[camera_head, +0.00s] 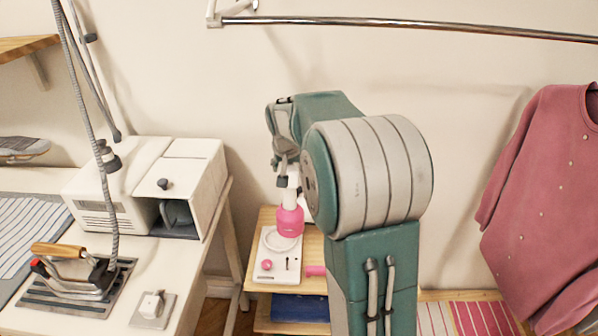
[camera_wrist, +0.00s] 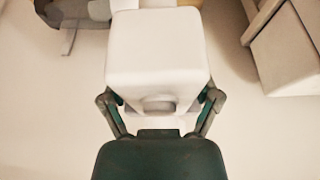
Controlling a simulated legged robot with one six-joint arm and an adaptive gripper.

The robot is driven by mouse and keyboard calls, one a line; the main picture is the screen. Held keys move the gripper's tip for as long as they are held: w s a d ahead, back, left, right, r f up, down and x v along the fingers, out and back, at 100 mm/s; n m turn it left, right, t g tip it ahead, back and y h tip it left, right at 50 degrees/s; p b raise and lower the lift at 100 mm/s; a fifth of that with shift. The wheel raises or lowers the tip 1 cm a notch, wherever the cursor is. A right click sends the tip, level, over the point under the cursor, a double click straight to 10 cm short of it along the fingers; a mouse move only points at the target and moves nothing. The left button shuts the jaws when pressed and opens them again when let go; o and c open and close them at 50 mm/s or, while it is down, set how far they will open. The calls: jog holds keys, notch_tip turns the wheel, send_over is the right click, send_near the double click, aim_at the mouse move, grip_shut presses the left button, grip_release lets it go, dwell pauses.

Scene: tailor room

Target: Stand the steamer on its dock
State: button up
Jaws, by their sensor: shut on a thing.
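The steamer (camera_head: 290,219) is pink below with a white upper part, and it hangs roughly upright in the head view. My gripper (camera_head: 284,168) is shut on its white upper part. In the wrist view, the white steamer block (camera_wrist: 158,58) fills the space between my two green fingers (camera_wrist: 160,98). The white dock (camera_head: 276,268) lies on a small wooden stand, with a pink knob and a pale ring on top. The pink lower end overlaps the back right of the ring in the picture. I cannot tell whether it touches the dock. My arm hides part of the steamer's right side.
The wooden stand (camera_head: 258,222) holds the dock, with a dark blue folded item (camera_head: 300,308) below. A white table (camera_head: 125,325) with an iron (camera_head: 75,270) and a white machine (camera_head: 150,190) is at left. A pink garment (camera_head: 545,190) hangs at right under a metal rail (camera_head: 400,24).

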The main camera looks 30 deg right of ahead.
jog(key=w+f, duration=0.5)
jog(key=f, duration=0.4)
jog(key=shift+a, duration=0.4)
jog(key=o, duration=1.1)
jog(key=shift+a+f, duration=0.1)
jog(key=shift+a, duration=0.05)
